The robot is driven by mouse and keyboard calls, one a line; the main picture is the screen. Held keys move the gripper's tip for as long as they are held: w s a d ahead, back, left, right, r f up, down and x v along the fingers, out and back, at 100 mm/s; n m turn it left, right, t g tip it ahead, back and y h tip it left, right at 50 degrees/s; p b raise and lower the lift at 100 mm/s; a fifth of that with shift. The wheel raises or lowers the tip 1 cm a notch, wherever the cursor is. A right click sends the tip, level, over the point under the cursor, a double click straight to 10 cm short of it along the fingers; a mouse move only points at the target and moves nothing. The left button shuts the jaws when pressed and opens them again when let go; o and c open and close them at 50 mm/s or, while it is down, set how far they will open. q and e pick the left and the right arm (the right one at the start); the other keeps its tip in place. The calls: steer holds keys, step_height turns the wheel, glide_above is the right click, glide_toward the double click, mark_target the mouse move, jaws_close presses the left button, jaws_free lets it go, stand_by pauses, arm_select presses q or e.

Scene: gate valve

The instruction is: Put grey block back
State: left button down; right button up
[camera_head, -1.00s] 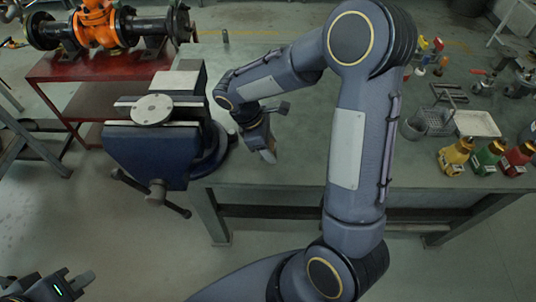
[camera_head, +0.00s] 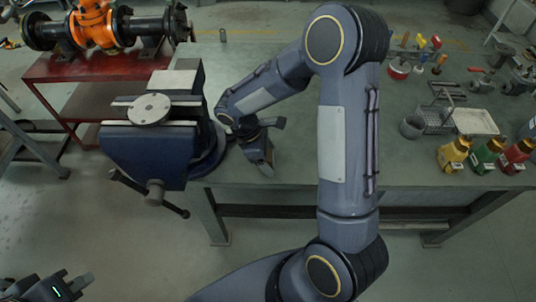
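My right arm reaches across the middle of the view, and its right gripper (camera_head: 264,160) hangs low over the green-grey workbench (camera_head: 300,178), just right of the blue vise (camera_head: 145,155). Its fingertips are small and partly hidden by the wrist, so I cannot tell whether they hold anything. I cannot make out a separate grey block with certainty. A round pale metal disc (camera_head: 150,108) lies on top of the vise jaws. My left gripper (camera_head: 72,290) is at the lower left corner, partly cut off, over the floor and away from the bench.
An orange gate valve (camera_head: 95,25) with dark pipes sits on a red table (camera_head: 95,68) at the back left. At the right of the bench are a wire basket (camera_head: 436,120), a white tray (camera_head: 474,122), and yellow, green and red bottles (camera_head: 488,156). The bench's middle is clear.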

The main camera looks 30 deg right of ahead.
steer(key=shift+r, duration=0.3)
steer(key=v, duration=1.1)
steer(key=s+r+m+t+y, duration=0.3)
steer(key=s+m, duration=0.3)
steer(key=s, duration=0.3)
steer(key=s+r+m+t+y, duration=0.3)
steer(key=s+m, duration=0.4)
steer(key=s, duration=0.3)
steer(key=shift+a+m+t+y, duration=0.3)
steer(key=shift+a+t+y, duration=0.05)
steer(key=shift+t+y, duration=0.6)
steer(key=shift+r, duration=0.1)
